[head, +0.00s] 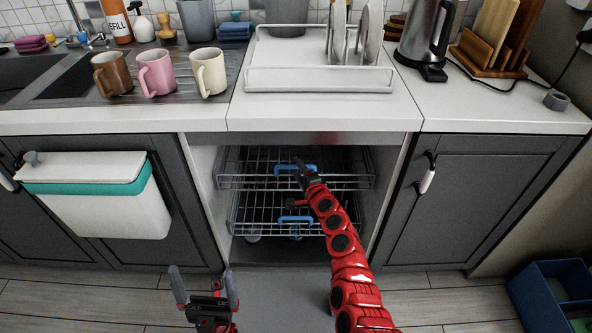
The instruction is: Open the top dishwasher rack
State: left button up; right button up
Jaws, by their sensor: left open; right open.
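The dishwasher's top rack (245,181) is a wire rack inside the open bay under the counter, with a blue handle (283,168) at its front. The lower rack (262,222) sits below it with its own blue handle (296,219). My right gripper (303,168) is at the top rack's blue handle, and its fingers partly cover it. I cannot tell if it touches the handle. My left gripper (204,291) is open and empty, low in front of the bay and apart from the racks.
A grey panel, seemingly the lowered dishwasher door (280,290), lies before the bay. Closed cabinets (470,195) flank it. Above, the counter holds mugs (157,72), a dish rack (318,80) and a kettle (424,40). A white bin (95,200) hangs at left. A blue crate (545,300) stands at lower right.

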jog(key=shift+b+x, duration=0.3)
jog(key=shift+x, duration=0.65)
jog(key=shift+c, duration=0.4)
grip_shut()
dwell(0.5)
